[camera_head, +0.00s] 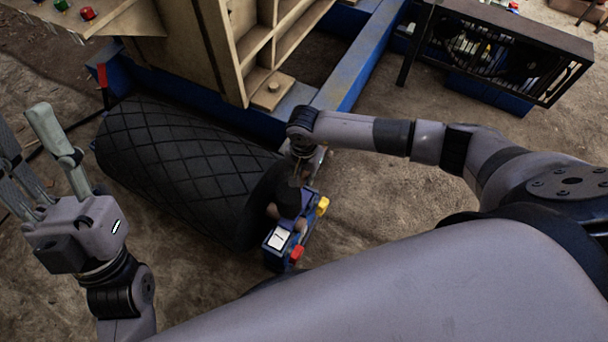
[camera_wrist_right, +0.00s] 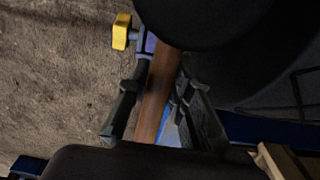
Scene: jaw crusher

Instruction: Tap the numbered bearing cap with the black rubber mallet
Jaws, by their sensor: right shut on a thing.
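The bearing cap is a blue block with a white numbered label (camera_head: 277,238) at the near end of a ribbed black roller (camera_head: 190,160); the digit is too small to read surely. A yellow knob (camera_head: 323,205) and a red one (camera_head: 297,254) are on it. My right gripper (camera_head: 306,176) is just above it, shut on the mallet's wooden handle (camera_wrist_right: 156,95). The black mallet head (camera_head: 288,194) appears over the cap; whether they touch I cannot tell. It looms large in the wrist view (camera_wrist_right: 205,20). My left gripper (camera_head: 40,155) is open and empty at the left.
A blue steel frame (camera_head: 352,70) and a tan ribbed machine body (camera_head: 225,50) stand behind the roller. A black caged unit (camera_head: 500,50) is at the upper right. Bare dirt ground (camera_head: 375,185) lies right of the cap.

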